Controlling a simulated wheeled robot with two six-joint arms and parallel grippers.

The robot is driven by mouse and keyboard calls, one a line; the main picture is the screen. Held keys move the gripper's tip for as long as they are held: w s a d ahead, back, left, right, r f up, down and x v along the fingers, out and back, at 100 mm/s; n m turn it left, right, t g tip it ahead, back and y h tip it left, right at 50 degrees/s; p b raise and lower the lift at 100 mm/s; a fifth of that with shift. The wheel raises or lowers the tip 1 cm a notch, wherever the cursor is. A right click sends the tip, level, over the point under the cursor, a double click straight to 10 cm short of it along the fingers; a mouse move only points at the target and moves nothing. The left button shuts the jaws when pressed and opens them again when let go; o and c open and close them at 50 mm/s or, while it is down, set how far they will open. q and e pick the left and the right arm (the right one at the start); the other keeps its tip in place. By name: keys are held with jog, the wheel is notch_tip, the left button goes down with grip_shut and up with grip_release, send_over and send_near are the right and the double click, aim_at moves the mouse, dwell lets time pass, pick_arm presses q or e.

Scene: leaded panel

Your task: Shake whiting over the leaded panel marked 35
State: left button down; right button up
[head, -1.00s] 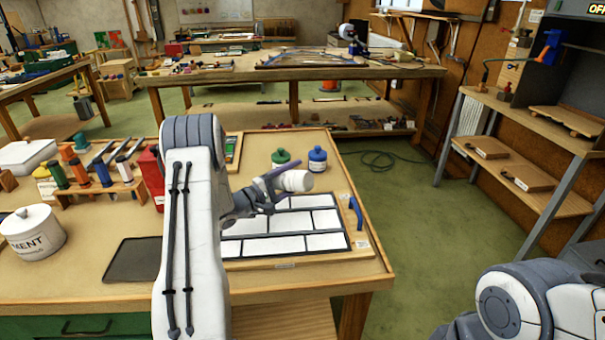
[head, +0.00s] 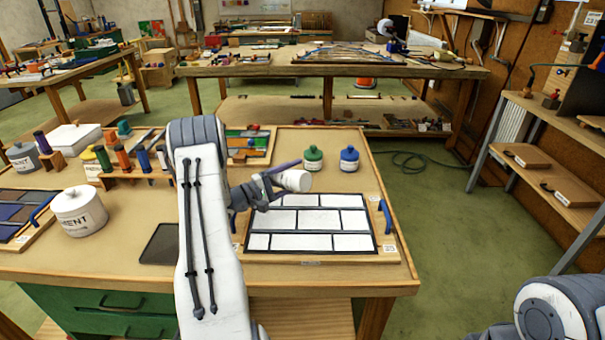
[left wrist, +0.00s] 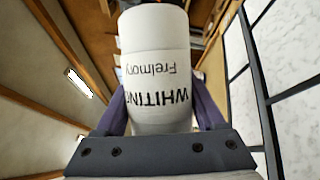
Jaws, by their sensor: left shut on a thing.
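The leaded panel (head: 310,222), white panes with dark lead lines on a wooden board, lies on the workbench. Its number cannot be read here. My left gripper (head: 272,183) is shut on the white whiting container (head: 296,180), tilted nearly on its side above the panel's back edge. In the left wrist view the container (left wrist: 155,75) reads "WHITING" between the fingers, and part of the panel (left wrist: 260,80) shows at the right. My right arm shows at the lower right of the head view, but its gripper is outside the frame.
A green-lidded jar (head: 313,158) and a blue-lidded jar (head: 349,159) stand behind the panel. A blue handle (head: 385,215) lies at its right.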

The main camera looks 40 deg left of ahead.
aim_at(278, 175)
pick_arm(q)
jog(key=shift+s+a, duration=0.65)
jog(key=shift+a, duration=0.3)
jog(key=shift+s+a, duration=0.6)
jog(key=shift+a, duration=0.35)
jog(key=m, duration=0.1)
jog(key=m+g, duration=0.1)
jog(key=m, duration=0.1)
jog(key=m+g+p, duration=0.1)
jog(key=m, duration=0.1)
jog(key=shift+a+f+y, duration=0.25)
jog(key=shift+a+y, duration=0.05)
jog(key=m, duration=0.1)
jog(key=m+y, duration=0.1)
jog(key=shift+w+a+f+m+g, duration=0.1)
jog(key=shift+a+f+m+g, duration=0.1)
jog(key=shift+f+m+g, duration=0.15)
jog(key=m, duration=0.1)
jog(key=m+y, duration=0.1)
jog(key=m, duration=0.1)
jog(key=shift+a+f+g+y, duration=0.25)
jog(key=shift+f+g+y, duration=0.05)
jog(key=shift+f+g, duration=0.1)
